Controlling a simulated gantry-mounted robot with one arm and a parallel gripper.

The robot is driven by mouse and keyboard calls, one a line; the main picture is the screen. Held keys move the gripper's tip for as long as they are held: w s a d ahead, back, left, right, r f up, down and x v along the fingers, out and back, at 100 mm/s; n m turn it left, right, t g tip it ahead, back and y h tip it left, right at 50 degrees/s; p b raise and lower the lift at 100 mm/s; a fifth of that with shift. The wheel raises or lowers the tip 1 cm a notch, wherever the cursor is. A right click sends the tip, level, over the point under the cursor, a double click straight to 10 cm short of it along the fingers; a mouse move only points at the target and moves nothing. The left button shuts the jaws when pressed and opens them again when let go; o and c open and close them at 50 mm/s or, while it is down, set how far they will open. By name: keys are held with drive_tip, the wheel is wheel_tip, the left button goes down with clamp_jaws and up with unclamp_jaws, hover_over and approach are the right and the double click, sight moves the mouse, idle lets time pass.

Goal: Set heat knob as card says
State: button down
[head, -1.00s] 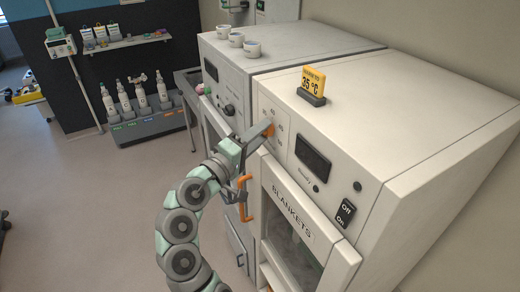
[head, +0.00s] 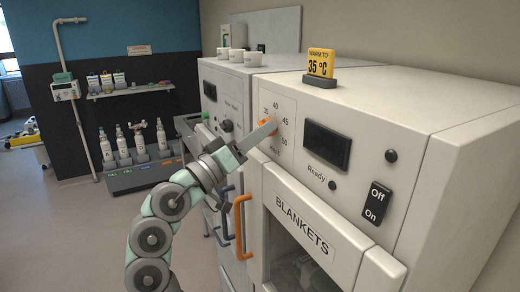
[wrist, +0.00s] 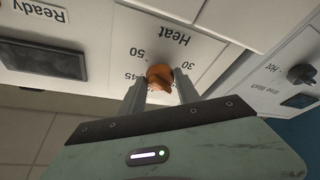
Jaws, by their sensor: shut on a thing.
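The heat knob is orange, on the front panel of the blanket warmer (head: 400,170). It shows best in the wrist view (wrist: 160,77), with 30, 45, 50 and "Heat" printed around it, upside down there. In the head view 35, 40, 45 and 50 can be read; 30 is hidden by my gripper (head: 266,127). My gripper (wrist: 161,92) is shut on the knob, one finger on each side. I cannot tell which number the knob points at. The yellow card (head: 321,63) on top of the warmer reads "WARM TO 35 °C".
Right of the knob are a dark display (head: 327,145), a dark Ready lamp (head: 332,185) and an Off/On switch (head: 377,202). An orange door handle (head: 239,225) sticks out below my gripper. A second cabinet with another knob (head: 227,125) stands to the left.

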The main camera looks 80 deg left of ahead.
drive_tip(key=shift+f+m, duration=0.1)
drive_tip(key=shift+m, duration=0.2)
drive_tip(key=c, duration=0.9)
unclamp_jaws()
drive_tip(key=p+v, duration=0.1)
drive_tip(key=v, duration=0.9)
drive_tip(key=shift+s+d+f, duration=0.1)
drive_tip(key=shift+s, duration=0.2)
